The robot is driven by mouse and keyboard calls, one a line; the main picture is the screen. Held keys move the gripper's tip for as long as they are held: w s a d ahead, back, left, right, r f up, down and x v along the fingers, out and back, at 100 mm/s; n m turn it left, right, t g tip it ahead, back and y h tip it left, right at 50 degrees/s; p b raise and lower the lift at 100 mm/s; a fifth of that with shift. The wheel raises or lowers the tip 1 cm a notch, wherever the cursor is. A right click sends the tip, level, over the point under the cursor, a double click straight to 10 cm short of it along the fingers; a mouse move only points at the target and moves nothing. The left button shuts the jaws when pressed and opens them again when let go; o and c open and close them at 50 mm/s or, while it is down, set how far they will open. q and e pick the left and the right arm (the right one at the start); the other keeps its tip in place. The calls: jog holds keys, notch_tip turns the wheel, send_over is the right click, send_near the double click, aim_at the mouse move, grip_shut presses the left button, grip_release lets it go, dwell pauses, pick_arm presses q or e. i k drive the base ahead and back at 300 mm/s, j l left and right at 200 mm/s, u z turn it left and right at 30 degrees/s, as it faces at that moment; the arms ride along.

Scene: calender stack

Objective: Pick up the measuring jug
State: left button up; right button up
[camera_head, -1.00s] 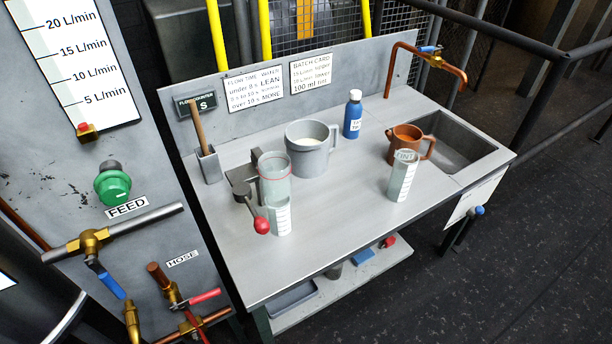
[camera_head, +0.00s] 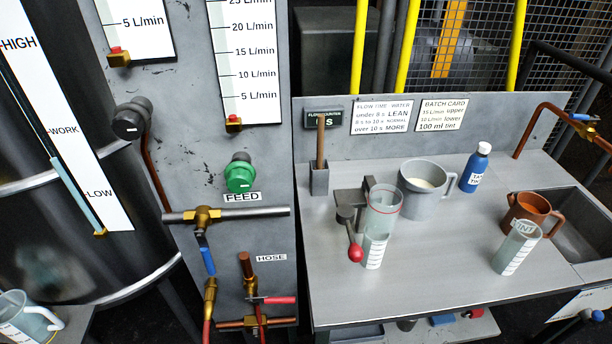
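A clear jug with scale marks and a white handle (camera_head: 22,318), which looks like the measuring jug, stands at the bottom left corner of the head view. The frame edge cuts off part of it. It seems to stand on a grey surface (camera_head: 70,325), of which only a small part shows. Neither of my grippers is in view.
A panel with a green FEED knob (camera_head: 240,175), valves and pipes stands in the middle. Right of it a grey bench (camera_head: 420,290) holds a grey jug (camera_head: 422,200), a clear cup (camera_head: 383,215), a TINT cylinder (camera_head: 515,248), a copper jug (camera_head: 528,212) and a blue bottle (camera_head: 476,168).

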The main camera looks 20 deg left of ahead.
aim_at(22, 320)
jog(key=u, duration=2.5)
